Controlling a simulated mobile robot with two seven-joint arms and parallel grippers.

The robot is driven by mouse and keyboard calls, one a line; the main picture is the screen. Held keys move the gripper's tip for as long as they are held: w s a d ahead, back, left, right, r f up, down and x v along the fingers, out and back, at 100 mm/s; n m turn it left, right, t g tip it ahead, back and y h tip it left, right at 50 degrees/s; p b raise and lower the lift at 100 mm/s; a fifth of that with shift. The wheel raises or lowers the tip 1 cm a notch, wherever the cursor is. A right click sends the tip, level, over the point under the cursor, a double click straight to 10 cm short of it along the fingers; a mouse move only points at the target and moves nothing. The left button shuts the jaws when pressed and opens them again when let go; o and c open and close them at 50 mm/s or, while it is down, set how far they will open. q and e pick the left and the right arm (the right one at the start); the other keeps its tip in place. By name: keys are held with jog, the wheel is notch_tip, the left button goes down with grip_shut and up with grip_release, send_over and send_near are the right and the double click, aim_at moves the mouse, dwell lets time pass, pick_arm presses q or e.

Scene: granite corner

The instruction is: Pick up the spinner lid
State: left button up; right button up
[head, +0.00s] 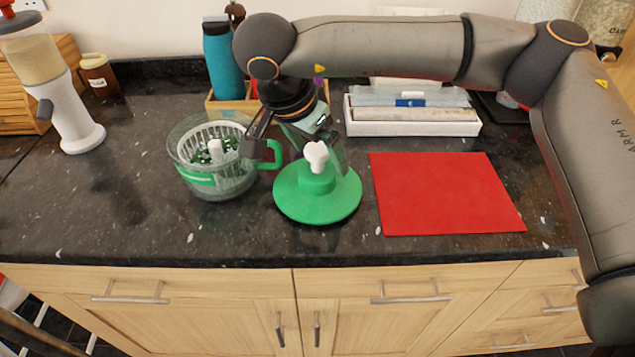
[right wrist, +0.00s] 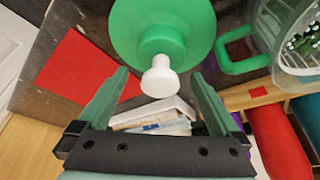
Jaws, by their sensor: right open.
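The spinner lid (head: 318,200) is a round green disc with a raised green hub and a white knob (head: 316,154) on top. It lies on the dark counter, knob up, just right of the spinner bowl (head: 212,158). My right gripper (head: 300,150) is open above the lid, close to the knob. In the right wrist view, the lid (right wrist: 130,25) is ahead of the open right gripper (right wrist: 159,74). The white knob (right wrist: 159,80) shows in the gap between the fingers; no contact is visible. My left gripper is not in view.
The clear bowl holds a white basket with greens, and its green handle (head: 270,153) sits close to the lid. A red mat (head: 445,193) lies right of the lid. Behind are a white tray of boxes (head: 412,128) and a blue bottle (head: 222,60). The front-left counter is clear.

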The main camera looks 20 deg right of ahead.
aim_at(322, 166)
jog(key=shift+x, duration=1.5)
jog(key=shift+c, duration=0.4)
grip_shut()
